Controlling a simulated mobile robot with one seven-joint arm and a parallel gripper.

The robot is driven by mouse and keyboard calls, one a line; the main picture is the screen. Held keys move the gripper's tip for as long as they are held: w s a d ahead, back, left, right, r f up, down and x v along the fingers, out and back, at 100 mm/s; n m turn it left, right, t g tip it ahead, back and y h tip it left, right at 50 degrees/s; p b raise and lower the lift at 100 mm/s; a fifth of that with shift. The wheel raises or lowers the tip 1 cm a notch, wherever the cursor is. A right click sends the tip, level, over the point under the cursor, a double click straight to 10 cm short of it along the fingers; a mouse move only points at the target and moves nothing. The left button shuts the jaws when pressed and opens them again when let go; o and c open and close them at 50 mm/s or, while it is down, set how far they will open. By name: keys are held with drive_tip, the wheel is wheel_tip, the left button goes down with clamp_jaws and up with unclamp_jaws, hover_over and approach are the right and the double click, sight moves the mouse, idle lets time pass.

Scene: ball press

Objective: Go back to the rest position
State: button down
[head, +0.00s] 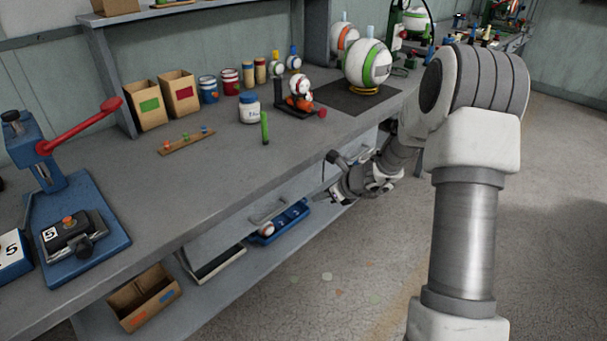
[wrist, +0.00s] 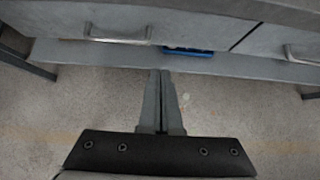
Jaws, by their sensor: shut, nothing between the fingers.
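My gripper (wrist: 161,76) is shut and empty in the wrist view, its two fingers together and pointing toward the bench's front. Beyond the fingertips are the drawer fronts and the lower shelf, and the floor lies beneath. In the head view my gripper (head: 325,194) is in front of the bench, below the tabletop edge, with my arm bent at the right of the picture. The fingertips are small there, and I cannot tell whether they touch anything.
The bench (head: 225,185) carries a blue press with a red lever (head: 85,125), cartons, jars and balls. Drawer handles (wrist: 117,41) stick out near my gripper. A blue tray (head: 280,222) and a cardboard box (head: 143,297) sit below. Floor (head: 560,230) at right is clear.

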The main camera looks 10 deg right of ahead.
drive_tip(key=s+a+r+n+g, duration=0.1)
drive_tip(key=s+a+r+n, duration=0.3)
drive_tip(key=s+r+n, duration=0.45)
drive_tip(key=s+a+r+n+g, duration=0.1)
drive_tip(key=s+a+r+n, duration=0.3)
drive_tip(key=s+r+n, duration=0.4)
drive_tip(key=s+d+r+n+h, duration=0.3)
drive_tip(key=s+n, duration=0.3)
drive_tip(key=s, duration=0.3)
drive_tip(key=s+d+r+n+h, duration=0.2)
drive_tip(key=s+d+r+n, duration=0.15)
drive_tip(key=s+n, duration=0.4)
wheel_tip(320, 180, up, 15)
drive_tip(key=s+m+p, duration=0.1)
drive_tip(key=p, duration=1.4)
drive_tip(key=shift+s+a, duration=0.15)
drive_tip(key=shift+s, duration=0.05)
drive_tip(key=shift+a, duration=0.15)
